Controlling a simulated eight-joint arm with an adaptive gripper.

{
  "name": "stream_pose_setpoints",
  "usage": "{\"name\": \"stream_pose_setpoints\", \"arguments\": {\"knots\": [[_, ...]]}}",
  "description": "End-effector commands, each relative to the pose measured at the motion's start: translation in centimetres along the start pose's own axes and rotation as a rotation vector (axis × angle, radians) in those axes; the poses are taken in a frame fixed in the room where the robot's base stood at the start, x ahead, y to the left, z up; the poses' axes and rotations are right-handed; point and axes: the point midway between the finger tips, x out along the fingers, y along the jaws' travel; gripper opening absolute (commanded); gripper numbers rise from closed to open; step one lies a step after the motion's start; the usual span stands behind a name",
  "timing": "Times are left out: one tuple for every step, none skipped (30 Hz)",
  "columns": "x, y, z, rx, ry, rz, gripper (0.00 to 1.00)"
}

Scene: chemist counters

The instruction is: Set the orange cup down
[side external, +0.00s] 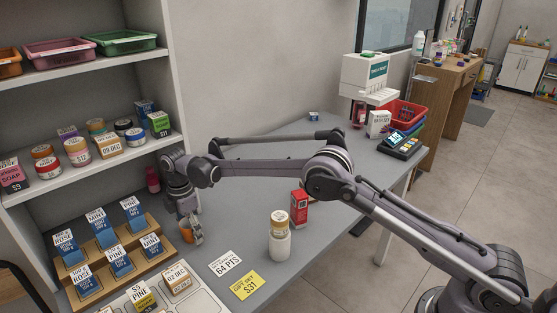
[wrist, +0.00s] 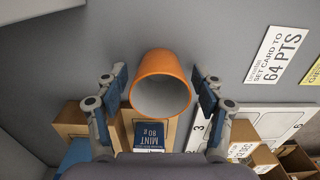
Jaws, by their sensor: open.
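The orange cup (wrist: 160,84) stands on the grey counter in the wrist view, its open mouth facing the camera and its inside pale and empty. My gripper (wrist: 159,76) is open around it, one finger on each side, with a visible gap between cup and fingers. In the side external view, the cup (side external: 187,237) shows only in part, low beside the wooden stepped rack, with my gripper (side external: 192,229) over it and hiding much of it.
The stepped rack (side external: 137,243) of blue boxes is close on the left. A white card (side external: 225,263) and yellow card (side external: 245,285) lie to the right. A white-and-orange jar (side external: 280,247) and red box (side external: 299,208) stand further right. A shelf (side external: 90,170) overhangs at left.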

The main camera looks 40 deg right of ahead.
Motion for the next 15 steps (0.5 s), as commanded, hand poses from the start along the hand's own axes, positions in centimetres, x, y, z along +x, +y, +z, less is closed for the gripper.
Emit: {"name": "stream_pose_setpoints", "arguments": {"knots": [[-0.1, 0.0, 0.0, 0.0, 0.0, 0.0, 0.69], [-0.3, 0.0, 0.0, 0.0, 0.0, 0.0, 0.69], [-0.6, 0.0, 0.0, 0.0, 0.0, 0.0, 0.69], [-0.9, 0.0, 0.0, 0.0, 0.0, 0.0, 0.69], [-1.2, 0.0, 0.0, 0.0, 0.0, 0.0, 0.69], [-1.7, 0.0, 0.0, 0.0, 0.0, 0.0, 0.69], [-2.2, 0.0, 0.0, 0.0, 0.0, 0.0, 0.69], [-2.8, 0.0, 0.0, 0.0, 0.0, 0.0, 0.69], [-3.5, 0.0, 0.0, 0.0, 0.0, 0.0, 0.69], [-4.2, 0.0, 0.0, 0.0, 0.0, 0.0, 0.69], [-4.8, 0.0, 0.0, 0.0, 0.0, 0.0, 0.69], [-5.7, 0.0, 0.0, 0.0, 0.0, 0.0, 0.69], [-6.3, 0.0, 0.0, 0.0, 0.0, 0.0, 0.69], [-6.9, 0.0, 0.0, 0.0, 0.0, 0.0, 0.69], [-7.8, 0.0, 0.0, 0.0, 0.0, 0.0, 0.69]]}}
